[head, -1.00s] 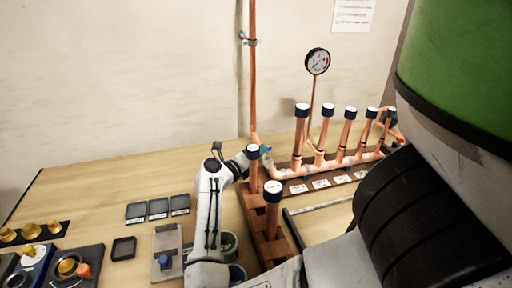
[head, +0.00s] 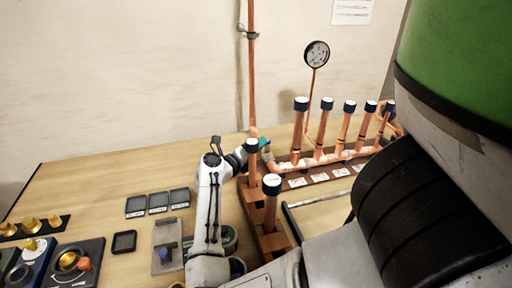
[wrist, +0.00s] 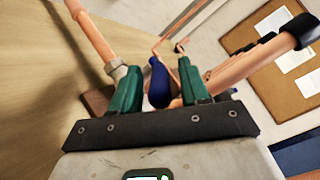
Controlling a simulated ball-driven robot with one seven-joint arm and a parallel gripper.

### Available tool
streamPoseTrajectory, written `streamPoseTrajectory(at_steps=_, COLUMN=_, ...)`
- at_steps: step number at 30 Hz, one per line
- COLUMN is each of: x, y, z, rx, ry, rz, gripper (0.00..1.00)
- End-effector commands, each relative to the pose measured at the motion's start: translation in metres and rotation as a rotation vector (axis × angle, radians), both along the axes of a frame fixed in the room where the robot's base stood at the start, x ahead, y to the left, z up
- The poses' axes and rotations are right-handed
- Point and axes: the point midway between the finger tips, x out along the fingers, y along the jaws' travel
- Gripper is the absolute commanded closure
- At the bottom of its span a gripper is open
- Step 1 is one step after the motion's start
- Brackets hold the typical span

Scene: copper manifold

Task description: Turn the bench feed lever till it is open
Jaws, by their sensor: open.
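The bench feed lever seems to be the blue handle (wrist: 157,85) in the wrist view, by the copper pipework. My gripper (wrist: 160,80) has its two green fingers spread, one on each side of the blue handle, with the handle between them. I cannot tell whether either finger touches it. In the head view my gripper (head: 266,148) is at the foot of the tall copper riser (head: 252,80), partly behind a dark-capped pipe. The lever cannot be made out clearly there, so its angle is uncertain.
The copper manifold (head: 310,162) with several dark-capped upright pipes runs to the right of my gripper. A pressure gauge (head: 317,54) stands behind it. Capped pipes (head: 271,205) rise close beside my forearm. Small trays (head: 158,201) and fittings lie on the bench at left.

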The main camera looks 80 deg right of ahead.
Motion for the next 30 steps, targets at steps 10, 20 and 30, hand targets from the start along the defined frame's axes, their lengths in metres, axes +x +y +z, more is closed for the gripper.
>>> streamPoseTrajectory(at_steps=10, x=0.027, y=0.039, z=-0.003, rx=0.0, ry=-0.001, rz=0.006, gripper=0.55)
streamPoseTrajectory(at_steps=20, x=0.054, y=0.083, z=-0.002, rx=0.0, ry=-0.001, rz=0.003, gripper=0.55)
streamPoseTrajectory(at_steps=30, x=0.058, y=0.091, z=0.0, rx=0.0, ry=0.0, rz=0.0, gripper=0.55)
